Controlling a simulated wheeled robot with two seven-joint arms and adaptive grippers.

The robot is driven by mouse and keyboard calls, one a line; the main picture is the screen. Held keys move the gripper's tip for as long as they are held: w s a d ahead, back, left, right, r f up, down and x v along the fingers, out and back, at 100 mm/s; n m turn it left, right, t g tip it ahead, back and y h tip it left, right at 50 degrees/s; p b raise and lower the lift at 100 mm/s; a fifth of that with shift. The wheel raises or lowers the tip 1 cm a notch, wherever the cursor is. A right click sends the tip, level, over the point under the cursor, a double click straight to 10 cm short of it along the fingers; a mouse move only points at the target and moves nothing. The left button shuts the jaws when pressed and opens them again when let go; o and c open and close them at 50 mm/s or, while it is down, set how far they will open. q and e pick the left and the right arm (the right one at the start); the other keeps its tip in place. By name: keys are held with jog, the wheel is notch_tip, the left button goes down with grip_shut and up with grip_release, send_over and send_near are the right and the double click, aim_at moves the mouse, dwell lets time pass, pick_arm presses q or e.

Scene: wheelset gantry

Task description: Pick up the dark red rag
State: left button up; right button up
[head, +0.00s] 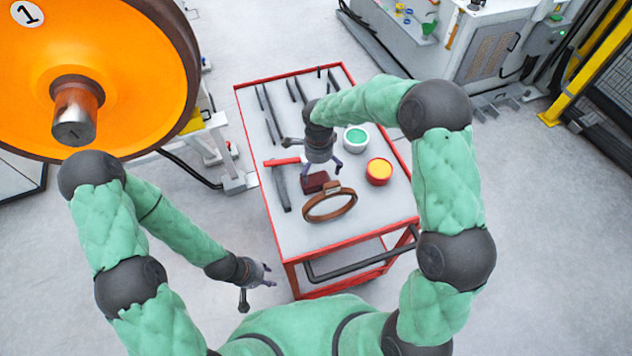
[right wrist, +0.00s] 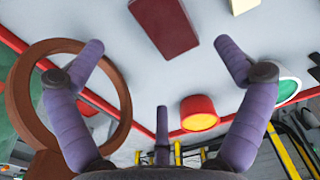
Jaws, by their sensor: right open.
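The dark red rag (head: 315,181) is a small folded block on the grey top of the red-edged cart. In the right wrist view the rag (right wrist: 165,27) lies flat near the top edge, beyond the fingertips. My right gripper (head: 322,167) is open and empty above the cart, close to the rag, partly overlapping it in the head view. In its wrist view the two purple fingers (right wrist: 160,58) are spread wide, with the rag apart from them. My left gripper (head: 264,275) hangs empty left of the cart's front corner, fingers apart.
On the cart (head: 292,243), a brown ring (head: 329,217) lies just in front of the rag. A red-headed hammer (head: 281,187) lies to its left. A yellow-topped red tin (head: 379,171) and a green-topped white tin (head: 355,139) stand right. Several dark tools lie behind. An orange wheel (head: 140,60) stands left.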

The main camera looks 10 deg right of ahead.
aim_at(317, 182)
jog(key=f, duration=0.7)
jog(key=shift+a, duration=0.2)
jog(key=c, duration=1)
